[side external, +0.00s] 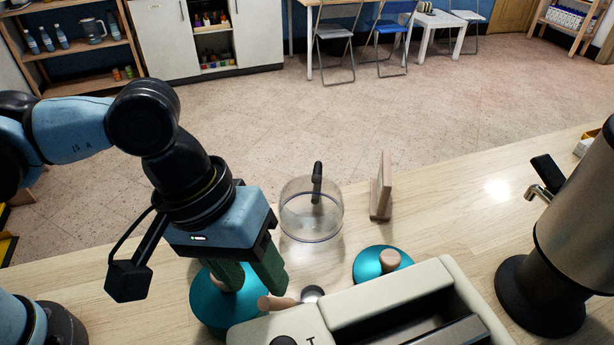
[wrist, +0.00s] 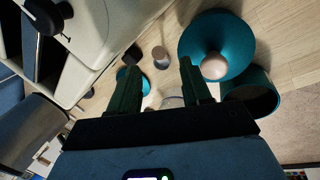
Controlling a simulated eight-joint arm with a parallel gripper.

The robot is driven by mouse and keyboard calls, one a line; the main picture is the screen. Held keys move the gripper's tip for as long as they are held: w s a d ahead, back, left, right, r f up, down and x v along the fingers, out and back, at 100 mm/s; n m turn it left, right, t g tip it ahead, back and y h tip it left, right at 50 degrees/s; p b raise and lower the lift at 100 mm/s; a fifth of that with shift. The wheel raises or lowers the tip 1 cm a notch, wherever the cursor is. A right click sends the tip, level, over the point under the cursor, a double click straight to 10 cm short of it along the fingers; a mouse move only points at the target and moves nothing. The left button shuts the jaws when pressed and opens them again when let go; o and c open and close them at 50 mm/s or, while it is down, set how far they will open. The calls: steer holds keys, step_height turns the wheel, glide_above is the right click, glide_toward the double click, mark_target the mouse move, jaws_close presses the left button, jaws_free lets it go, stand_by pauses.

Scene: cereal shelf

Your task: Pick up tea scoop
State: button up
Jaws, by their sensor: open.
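The tea scoop seems to be the small piece with a pale wooden handle (side external: 278,303) and a round grey metal end on the wooden counter, beside the cream appliance. In the wrist view, what looks like the scoop (wrist: 162,58) lies beyond and between my fingertips. My gripper (side external: 256,284) points down above the counter, close to the scoop's handle. Its green fingers are apart, with nothing held between them in the wrist view (wrist: 160,64). I cannot tell the exact height gap to the scoop.
A teal canister and wooden-knobbed lid (side external: 212,310) stand close by my fingers. Another teal lid (side external: 368,264), a clear jug (side external: 310,222) and a wooden holder (side external: 381,190) stand behind. The cream appliance (side external: 392,291) is in front, a metal dispenser (side external: 575,245) right.

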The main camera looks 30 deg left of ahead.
mark_target(267, 298)
steer(key=shift+x, duration=2.6)
steer(key=shift+s, duration=0.1)
jaws_close()
